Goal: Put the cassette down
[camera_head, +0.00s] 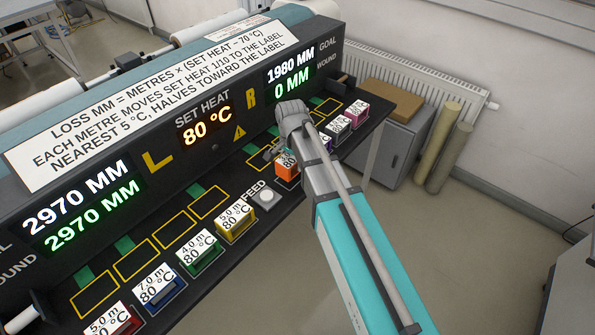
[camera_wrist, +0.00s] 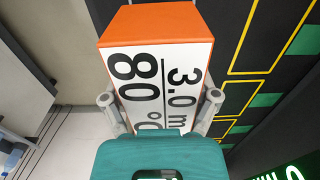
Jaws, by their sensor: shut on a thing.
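The orange cassette (camera_head: 286,170) has a white label and is right of the FEED button, by the shelf's front part. In the wrist view the orange cassette (camera_wrist: 150,22) fills the middle, its label reading 3.0 m and 80 °C. My gripper (camera_wrist: 160,98) is shut on it, one finger on each side. In the head view my gripper (camera_head: 281,152) and arm hide part of the cassette. I cannot tell whether the cassette touches the shelf. Yellow outlined slots (camera_head: 208,203) run along the black shelf, several of them empty; in the wrist view they lie right of the cassette.
Several cassettes stand in the front row, including yellow (camera_head: 235,222), green (camera_head: 199,255), blue (camera_head: 160,287) and magenta (camera_head: 356,112). The FEED button (camera_head: 267,196) is near. Displays show left goal 2970, wound 2970; right goal 1980, wound 0; set heat 80 °C.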

